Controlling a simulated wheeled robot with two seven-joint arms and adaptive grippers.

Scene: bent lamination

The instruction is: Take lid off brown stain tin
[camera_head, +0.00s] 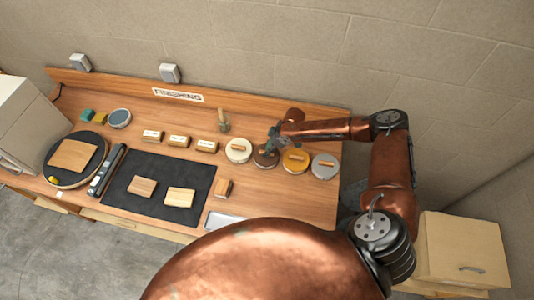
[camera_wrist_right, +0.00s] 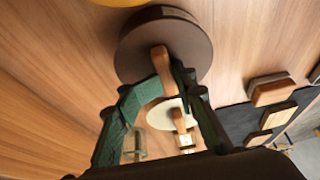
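The brown stain tin (camera_head: 265,160) stands in a row of round tins near the back right of the bench. In the right wrist view its dark brown top (camera_wrist_right: 135,50) shows a raised wooden handle (camera_wrist_right: 160,62). My right gripper (camera_head: 273,142) is over this tin. In the wrist view its green fingers (camera_wrist_right: 170,78) stand on both sides of the handle and look closed on it. The lid appears to sit on the tin; the seam is hard to see. My left gripper is not recognisable in either view.
A cream tin (camera_head: 238,152) stands just left of the brown one, an orange tin (camera_head: 296,162) close on its right, then a grey tin (camera_head: 325,168). A brush pot (camera_head: 223,124) stands behind. A dark mat (camera_head: 170,172) with wood blocks lies left. The wall is close behind.

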